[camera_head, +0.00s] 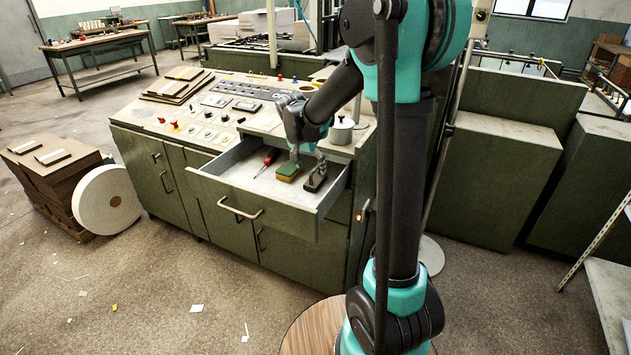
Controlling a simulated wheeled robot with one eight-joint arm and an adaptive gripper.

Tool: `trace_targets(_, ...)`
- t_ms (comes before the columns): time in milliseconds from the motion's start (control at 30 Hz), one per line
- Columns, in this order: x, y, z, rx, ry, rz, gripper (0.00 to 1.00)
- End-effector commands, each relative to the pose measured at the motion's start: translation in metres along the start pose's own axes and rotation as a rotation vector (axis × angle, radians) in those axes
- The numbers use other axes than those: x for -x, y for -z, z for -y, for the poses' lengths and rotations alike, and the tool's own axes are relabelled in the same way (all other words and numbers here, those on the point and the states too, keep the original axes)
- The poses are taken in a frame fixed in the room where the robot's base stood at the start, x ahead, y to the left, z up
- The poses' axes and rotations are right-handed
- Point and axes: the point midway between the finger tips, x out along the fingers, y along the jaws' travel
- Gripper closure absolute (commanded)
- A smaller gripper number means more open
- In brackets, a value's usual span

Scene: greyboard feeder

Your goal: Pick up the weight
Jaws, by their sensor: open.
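A green control cabinet has an open drawer (226,190) at its front. In the drawer lies a small dark block with a raised grey part (315,180); this may be the weight, but it is too small to be sure. A grey metal cylinder with a knob on top (341,131) stands on the cabinet top, and I cannot tell whether it is a weight. My gripper (307,158) is open, pointing down over the right part of the drawer. Its fingers are close to the dark block and the sponge; contact cannot be made out.
A green and yellow sponge (287,171) lies beside the block, and a red screwdriver (267,162) lies farther left in the drawer. The drawer walls surround them. The control panel (205,115) has buttons and stacked boards. A white roll (106,200) stands on the floor at left.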

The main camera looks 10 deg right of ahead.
Motion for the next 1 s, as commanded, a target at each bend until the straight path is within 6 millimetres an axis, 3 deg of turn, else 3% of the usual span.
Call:
trace_targets(267,-0.021,0.0,-0.001,0.0,0.0,0.0,0.33)
trace_targets(600,-0.063,-0.002,-0.003,0.001,0.0,0.0,0.33)
trace_targets(933,-0.069,-0.002,-0.004,0.001,0.0,0.0,0.33)
trace_targets(1000,-0.069,-0.002,-0.004,0.001,0.0,0.0,0.41)
